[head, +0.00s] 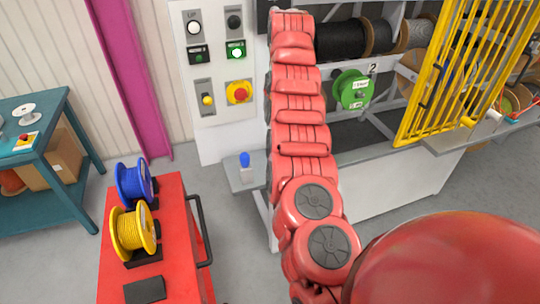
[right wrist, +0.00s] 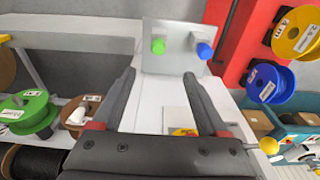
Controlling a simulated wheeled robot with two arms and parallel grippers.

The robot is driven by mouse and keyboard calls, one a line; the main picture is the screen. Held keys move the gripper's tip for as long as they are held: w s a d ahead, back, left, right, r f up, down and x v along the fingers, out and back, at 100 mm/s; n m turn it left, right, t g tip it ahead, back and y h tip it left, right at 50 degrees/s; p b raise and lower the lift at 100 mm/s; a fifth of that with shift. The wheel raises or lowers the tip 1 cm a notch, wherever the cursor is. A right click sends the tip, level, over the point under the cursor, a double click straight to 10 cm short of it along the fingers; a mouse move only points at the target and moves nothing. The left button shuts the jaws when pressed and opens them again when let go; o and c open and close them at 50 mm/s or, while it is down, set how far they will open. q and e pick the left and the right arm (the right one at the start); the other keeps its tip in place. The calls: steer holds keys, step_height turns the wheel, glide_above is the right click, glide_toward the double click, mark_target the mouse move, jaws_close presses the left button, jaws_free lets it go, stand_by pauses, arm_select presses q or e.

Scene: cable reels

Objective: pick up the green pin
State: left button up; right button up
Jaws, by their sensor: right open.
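The green pin (right wrist: 158,46) stands out from a light grey plate (right wrist: 180,66) in the right wrist view, to the left of a blue pin (right wrist: 204,50). My right gripper (right wrist: 159,73) is open and empty, its two dark fingers spread apart and pointing toward the plate. The green pin lies beyond the fingertips, roughly in line with the gap between them; I see no contact. In the head view the blue pin (head: 245,160) shows on a small grey shelf (head: 238,180), while the green pin is not seen, probably behind my red right arm. My left gripper is not in view.
A red cart (head: 170,230) carries a blue reel (head: 134,184) and a yellow reel (head: 132,231). A panel with buttons (head: 212,110) stands behind the shelf. A green reel (head: 352,88) and a yellow barred guard (head: 465,75) are right of my arm.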

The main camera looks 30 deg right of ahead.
steer(key=f+p, duration=0.1)
steer(key=f, duration=0.3)
steer(key=w+f+p, duration=0.1)
steer(key=f, duration=0.2)
steer(key=f+p, duration=0.1)
steer(key=f, duration=0.3)
steer(key=shift+w+d+f, duration=0.3)
steer(key=shift+w+f, duration=0.05)
steer(key=shift+w, duration=0.05)
steer(key=shift+f+p, duration=0.15)
steer(key=shift+p, duration=0.2)
step_height(320, 180, down, 2)
steer(key=p, duration=0.2)
steer(key=shift+s+f+p, duration=0.1)
steer(key=shift+f+p, duration=0.1)
steer(key=shift+p, duration=0.2)
steer(key=shift+w+d+f, duration=0.1)
steer(key=shift+w+f, duration=0.1)
steer(key=shift+f, duration=0.4)
steer(key=shift+w+f, duration=0.1)
steer(key=shift+f, duration=0.6)
jaws_close()
